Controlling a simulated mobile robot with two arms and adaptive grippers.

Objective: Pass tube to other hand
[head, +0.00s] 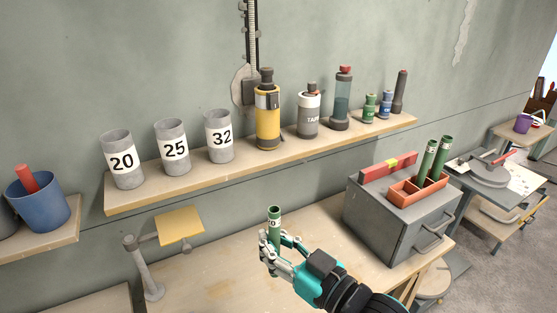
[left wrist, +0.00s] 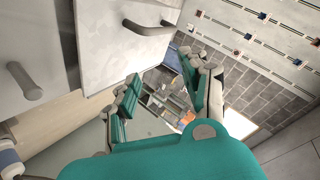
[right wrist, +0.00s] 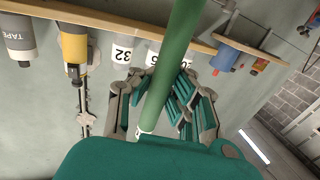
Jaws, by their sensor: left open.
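A green tube (head: 273,216) with a white label near its top stands nearly upright in my right gripper (head: 272,245), above the wooden workbench. The label ends in "0"; the rest is hard to read. In the right wrist view the tube (right wrist: 180,45) runs between the fingers, which are closed around it. My left gripper (left wrist: 165,92) is absent from the head view. In its own wrist view its two fingers stand apart with nothing between them.
Three grey cups marked 20 (head: 122,174), 25 (head: 173,160) and 32 (head: 219,149) stand on the wall shelf (head: 300,152). A grey toolbox (head: 378,220) carries an orange tray (head: 405,198) with two green tubes. A yellow plate on a stand (head: 180,226) is left of the gripper.

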